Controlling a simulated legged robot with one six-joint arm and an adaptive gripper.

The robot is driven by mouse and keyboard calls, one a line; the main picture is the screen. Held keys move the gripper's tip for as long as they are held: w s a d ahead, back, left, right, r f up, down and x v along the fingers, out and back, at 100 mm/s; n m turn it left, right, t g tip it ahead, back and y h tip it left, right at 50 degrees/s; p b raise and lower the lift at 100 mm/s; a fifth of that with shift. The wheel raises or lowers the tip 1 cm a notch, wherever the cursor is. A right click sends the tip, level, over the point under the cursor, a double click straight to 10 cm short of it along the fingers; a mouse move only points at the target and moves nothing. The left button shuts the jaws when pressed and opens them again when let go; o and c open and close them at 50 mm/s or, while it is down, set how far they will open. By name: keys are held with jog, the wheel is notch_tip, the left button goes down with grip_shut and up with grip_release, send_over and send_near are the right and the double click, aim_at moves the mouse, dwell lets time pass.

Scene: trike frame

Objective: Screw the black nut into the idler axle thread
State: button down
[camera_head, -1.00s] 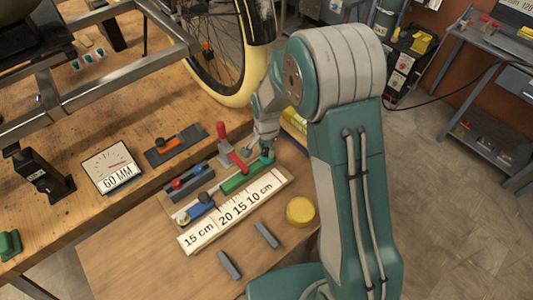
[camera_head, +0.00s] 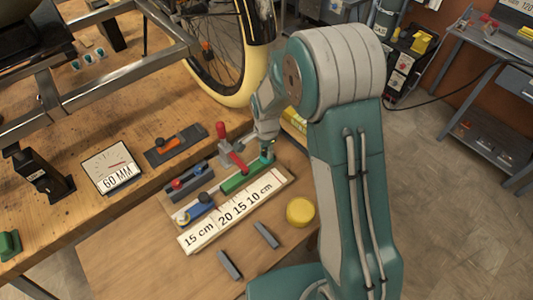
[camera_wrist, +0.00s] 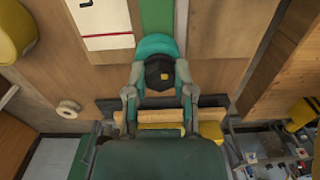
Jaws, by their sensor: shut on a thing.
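In the wrist view, my gripper (camera_wrist: 159,78) has its two fingers on either side of a dark, faceted piece with a small orange-yellow mark, which looks like the black nut (camera_wrist: 158,70). The gripper is shut on it. A rounded teal piece (camera_wrist: 157,46) sits right beyond the nut, at the end of a green bar. In the head view, my gripper (camera_head: 267,153) is at the right end of the green bar (camera_head: 241,177). The nut is too small to make out there. I cannot clearly identify the idler axle thread in either view.
A red-handled clamp (camera_head: 229,148) stands close to the left of my gripper. A white length scale (camera_head: 235,212) lies in front of the green bar. A yellow round piece (camera_head: 300,211) and two grey bars lie nearer. The bicycle wheel (camera_head: 242,90) stands behind.

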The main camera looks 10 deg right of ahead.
jog(key=c, duration=0.7)
grip_release()
jog(key=shift+s+f, duration=0.25)
jog(key=shift+f, duration=0.15)
jog(key=shift+a, duration=0.15)
jog(key=shift+w, duration=0.15)
jog(key=shift+r+n, duration=0.1)
jog(key=shift+n, duration=0.8)
jog(key=shift+w+n, duration=0.1)
jog(key=shift+n, duration=0.7)
jog(key=shift+n, duration=0.9)
